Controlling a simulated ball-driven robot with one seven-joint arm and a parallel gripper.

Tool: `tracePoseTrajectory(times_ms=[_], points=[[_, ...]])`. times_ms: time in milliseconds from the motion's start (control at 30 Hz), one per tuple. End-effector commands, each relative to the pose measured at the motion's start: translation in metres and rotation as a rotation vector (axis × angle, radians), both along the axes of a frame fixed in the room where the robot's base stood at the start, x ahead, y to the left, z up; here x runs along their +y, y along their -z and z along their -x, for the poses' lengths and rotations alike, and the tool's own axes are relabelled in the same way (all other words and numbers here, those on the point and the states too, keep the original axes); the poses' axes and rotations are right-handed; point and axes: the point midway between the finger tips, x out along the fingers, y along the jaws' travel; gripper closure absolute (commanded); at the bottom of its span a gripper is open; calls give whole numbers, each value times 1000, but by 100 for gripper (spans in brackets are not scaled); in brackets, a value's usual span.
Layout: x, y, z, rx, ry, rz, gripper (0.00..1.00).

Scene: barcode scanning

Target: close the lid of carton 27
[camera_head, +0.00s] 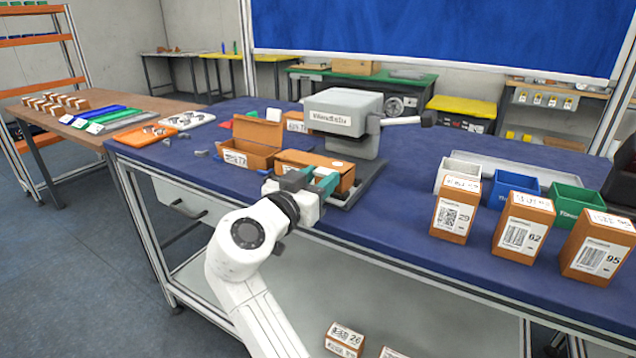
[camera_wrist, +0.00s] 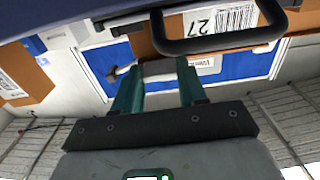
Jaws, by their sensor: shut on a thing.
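Carton 27 is a brown box; its label with the number 27 shows upside down at the top of the wrist view, on the brown carton (camera_wrist: 178,30). In the head view I take it to be the low carton (camera_head: 308,160) at my gripper, but its number cannot be read there. Its top looks roughly flat; I cannot tell how far the lid is shut. My gripper (camera_head: 326,181) is at the carton's near side. In the wrist view the teal fingers (camera_wrist: 160,88) stand apart around something pale. The exact contact is hard to make out.
A brown carton (camera_head: 262,134) with a raised flap stands close left. A grey device (camera_head: 345,105) stands behind. Cartons 29 (camera_head: 443,222), 62 (camera_head: 508,249) and 95 (camera_head: 582,267) stand right, before white, blue and green bins. A dark loop (camera_wrist: 220,47) crosses the wrist view.

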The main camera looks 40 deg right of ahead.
Motion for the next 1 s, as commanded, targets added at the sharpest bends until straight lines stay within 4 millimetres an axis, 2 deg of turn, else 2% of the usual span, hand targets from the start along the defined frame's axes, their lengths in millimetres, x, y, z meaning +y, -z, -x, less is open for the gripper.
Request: tracePoseTrajectory(times_ms=[33, 367, 400, 633, 867, 1000], points=[[-1, 6, 0, 8, 1, -9, 100], [-1, 6, 0, 10, 2, -9, 100], [-1, 6, 0, 10, 1, -9, 55], [-1, 4, 0, 5, 1, -6, 33], [-1, 2, 0, 4, 0, -4, 32], [7, 2, 2, 3, -1, -2, 32]])
